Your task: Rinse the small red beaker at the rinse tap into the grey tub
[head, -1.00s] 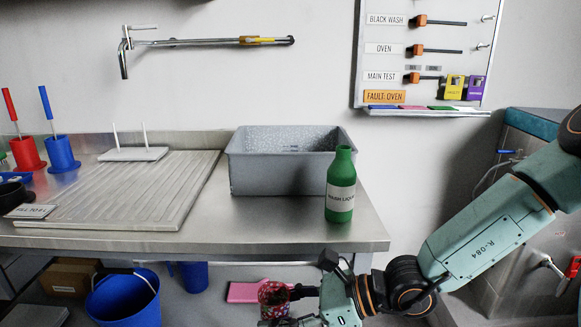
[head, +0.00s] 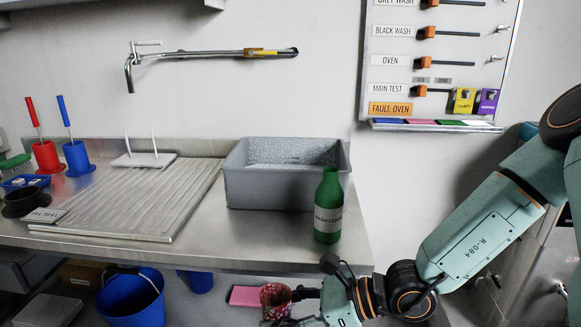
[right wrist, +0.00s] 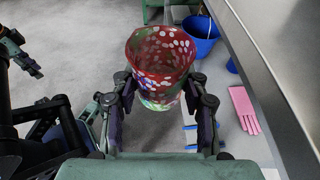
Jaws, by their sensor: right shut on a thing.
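The small red beaker (right wrist: 160,60) has pale spots and sits between the fingers of my right gripper (right wrist: 160,95) in the right wrist view, its open mouth showing. In the head view the beaker (head: 275,297) is low, below the front edge of the bench, with my right gripper (head: 300,293) shut on it. The grey tub (head: 250,187) stands on the steel bench, up and left of my right arm. The rinse tap (head: 130,72) is on the wall at upper left, its spout pointing down. My left gripper is not in the head view; a dark gripper shows at the left of the right wrist view (right wrist: 30,62).
A green wash liquid bottle (head: 328,205) stands in front of the tub's right end. A ribbed drainboard (head: 140,205) with a white peg rack (head: 143,160) lies left of the tub. Red (head: 47,156) and blue (head: 77,158) brush holders stand farther left. A blue bucket (head: 130,300) is below the bench.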

